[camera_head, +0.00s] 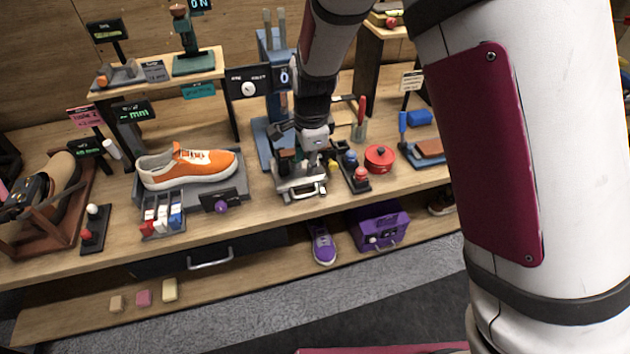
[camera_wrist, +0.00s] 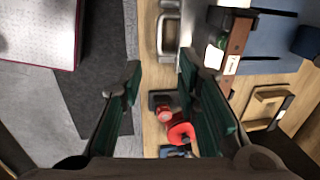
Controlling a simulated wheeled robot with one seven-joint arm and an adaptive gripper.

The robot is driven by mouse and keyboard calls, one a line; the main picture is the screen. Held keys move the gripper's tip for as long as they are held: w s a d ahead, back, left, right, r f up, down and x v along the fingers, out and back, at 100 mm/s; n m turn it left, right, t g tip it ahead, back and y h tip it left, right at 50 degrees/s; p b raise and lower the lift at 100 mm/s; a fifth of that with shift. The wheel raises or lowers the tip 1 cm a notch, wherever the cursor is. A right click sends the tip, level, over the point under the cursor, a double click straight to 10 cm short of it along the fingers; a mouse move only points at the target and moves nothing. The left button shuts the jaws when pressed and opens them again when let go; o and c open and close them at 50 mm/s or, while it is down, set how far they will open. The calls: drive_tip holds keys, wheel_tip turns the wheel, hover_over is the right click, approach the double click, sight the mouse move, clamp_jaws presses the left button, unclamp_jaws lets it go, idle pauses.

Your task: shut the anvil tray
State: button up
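The anvil tray (camera_head: 301,187) is a pale metal tray at the front foot of the blue press (camera_head: 270,90), near the bench's front edge. It appears to stick out forward from the press. Its bar handle (camera_head: 308,192) faces front; the handle also shows in the wrist view (camera_wrist: 167,36), beyond my fingertips. My gripper (camera_wrist: 160,72) is open and empty, its two dark green fingers spread wide, with the handle apart from them. In the head view my arm reaches down over the tray and hides part of it; the fingers are hard to make out there.
A red round tin (camera_head: 379,157) lies further right. An orange sneaker (camera_head: 190,165) stands left. Floor in front is clear.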

sight(306, 195)
drive_tip(key=f, duration=0.4)
drive_tip(key=w+f, duration=0.1)
drive_tip(key=f, duration=0.4)
drive_tip(key=w+f, duration=0.1)
drive_tip(key=f, duration=0.4)
drive_tip(key=shift+w+a+p, duration=0.15)
drive_tip(key=shift+a+p, duration=0.2)
drive_tip(key=shift+c, duration=0.2)
clamp_jaws()
